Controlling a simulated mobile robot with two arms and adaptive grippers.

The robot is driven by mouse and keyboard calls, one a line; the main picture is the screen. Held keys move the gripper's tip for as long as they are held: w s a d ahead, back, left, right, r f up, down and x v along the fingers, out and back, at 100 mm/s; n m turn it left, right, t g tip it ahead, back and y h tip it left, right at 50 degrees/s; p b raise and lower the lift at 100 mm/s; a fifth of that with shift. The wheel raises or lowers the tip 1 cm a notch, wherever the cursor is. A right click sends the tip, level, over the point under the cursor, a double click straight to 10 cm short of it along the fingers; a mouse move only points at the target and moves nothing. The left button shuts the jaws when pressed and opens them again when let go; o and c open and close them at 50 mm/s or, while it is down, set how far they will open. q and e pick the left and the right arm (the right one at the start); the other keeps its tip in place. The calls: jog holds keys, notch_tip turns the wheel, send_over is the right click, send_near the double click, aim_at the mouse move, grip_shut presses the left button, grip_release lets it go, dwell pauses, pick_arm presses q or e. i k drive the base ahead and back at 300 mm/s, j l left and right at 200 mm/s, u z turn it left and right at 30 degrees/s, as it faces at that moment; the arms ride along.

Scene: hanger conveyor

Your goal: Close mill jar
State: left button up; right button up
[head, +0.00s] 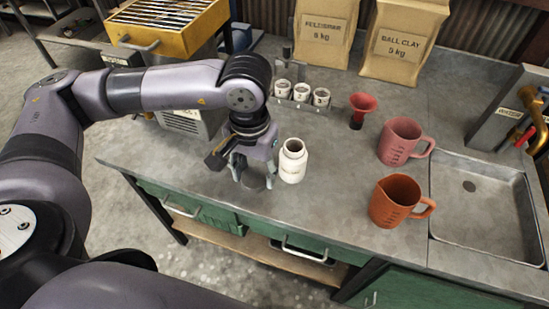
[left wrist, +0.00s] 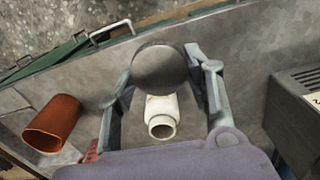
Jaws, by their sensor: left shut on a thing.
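The white mill jar (head: 292,164) stands upright and open-mouthed on the grey bench, with its dark opening showing. My left gripper (head: 253,172) is just left of the jar in the head view, pointing down. It is shut on a round dark grey lid (head: 254,182), low over the bench; I cannot tell whether the lid touches the bench. In the left wrist view the lid (left wrist: 165,68) sits between the two fingers, and the jar (left wrist: 161,116) shows beyond it with its open mouth. My right gripper is not in view.
Right of the jar are a pink jug (head: 400,141), an orange jug (head: 394,203) and a sink (head: 480,205). Behind stand a red funnel (head: 362,104), a rack of small white cups (head: 301,93) and paper sacks (head: 405,42). The bench in front of the jar is clear.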

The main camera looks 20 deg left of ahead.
aim_at(293, 156)
jog(key=j+z, duration=0.1)
jog(key=j, duration=0.25)
jog(key=k+j+z, duration=0.1)
jog(key=j, duration=0.3)
jog(key=k+j+z, duration=0.15)
jog(key=j, duration=0.2)
jog(key=k+j+z, duration=0.1)
jog(key=j, duration=0.25)
